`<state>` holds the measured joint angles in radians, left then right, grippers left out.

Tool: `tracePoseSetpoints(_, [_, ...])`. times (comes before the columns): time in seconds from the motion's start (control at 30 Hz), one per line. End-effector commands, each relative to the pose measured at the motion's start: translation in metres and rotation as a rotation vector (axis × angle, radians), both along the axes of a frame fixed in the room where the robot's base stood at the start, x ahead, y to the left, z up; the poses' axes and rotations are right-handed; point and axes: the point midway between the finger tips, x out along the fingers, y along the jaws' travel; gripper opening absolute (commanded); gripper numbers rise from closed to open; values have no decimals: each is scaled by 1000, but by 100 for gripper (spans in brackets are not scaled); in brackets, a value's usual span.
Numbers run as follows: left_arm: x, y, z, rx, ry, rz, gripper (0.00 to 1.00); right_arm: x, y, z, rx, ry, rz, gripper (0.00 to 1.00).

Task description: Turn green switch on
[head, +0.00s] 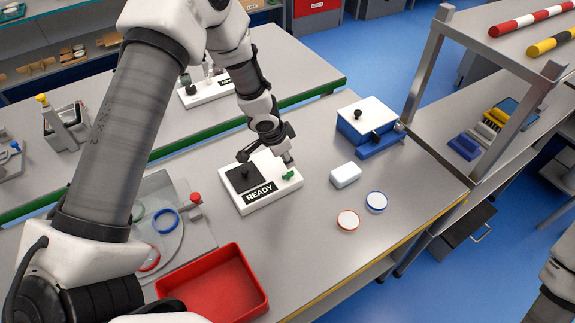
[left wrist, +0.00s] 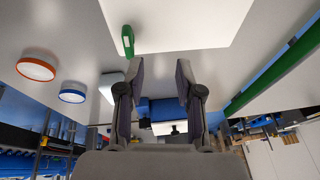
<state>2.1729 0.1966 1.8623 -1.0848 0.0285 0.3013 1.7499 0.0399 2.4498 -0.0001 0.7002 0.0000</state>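The green switch (head: 288,176) is a small lever at the right end of the white box (head: 288,194) with a black READY label. It also shows in the left wrist view (left wrist: 127,41), left of and beyond the fingers. My left gripper (head: 268,157) is over the box, just behind the switch and apart from it. In the left wrist view its two fingers (left wrist: 160,70) are spread with nothing between them. My right gripper is not in view.
A black panel with a knob (head: 243,178) is on the same box. A white block (head: 345,175), two round lids (head: 376,202) and a blue box (head: 366,122) stand to the right. A red tray (head: 213,287) is at the front left.

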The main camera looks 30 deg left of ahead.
Motion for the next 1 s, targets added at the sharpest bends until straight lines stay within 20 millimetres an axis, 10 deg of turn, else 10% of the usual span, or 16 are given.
tracePoseSetpoints(0.1, [-54, -7, 25, -129, 35, -48, 36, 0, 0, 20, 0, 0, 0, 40])
tracePoseSetpoints(0.93, [-22, -17, -36, -142, 8, -23, 36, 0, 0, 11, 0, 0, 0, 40])
tracePoseSetpoints(1.0, [-22, -17, -36, -141, 9, -23, 14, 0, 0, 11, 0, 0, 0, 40])
